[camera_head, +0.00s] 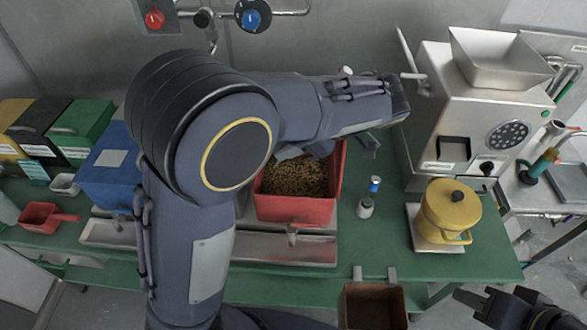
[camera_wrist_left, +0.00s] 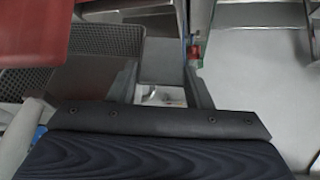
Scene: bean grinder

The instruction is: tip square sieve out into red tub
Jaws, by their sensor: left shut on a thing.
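The red tub (camera_head: 293,210) stands open on the green bench, with brown grains (camera_head: 293,180) covering its visible floor. My left arm reaches across it, and my left gripper (camera_head: 360,146) is beside the tub's right rim, mostly hidden by its own wrist. In the left wrist view the left gripper (camera_wrist_left: 163,92) is shut on a flat grey piece, seemingly the handle of the square sieve. Dark mesh (camera_wrist_left: 65,55) shows left of the fingers, near a red wall; I cannot tell the sieve's full outline or tilt. My right gripper (camera_head: 510,306) is at the lower right, its jaw gap unclear.
A steel grinder (camera_head: 450,115) stands at the right, with a yellow pot (camera_head: 450,208) on a scale before it. A small blue-capped bottle (camera_head: 367,204) stands right of the tub. A brown-filled bin (camera_head: 375,308) is at the front edge. Blue (camera_head: 107,180) and green boxes stand left.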

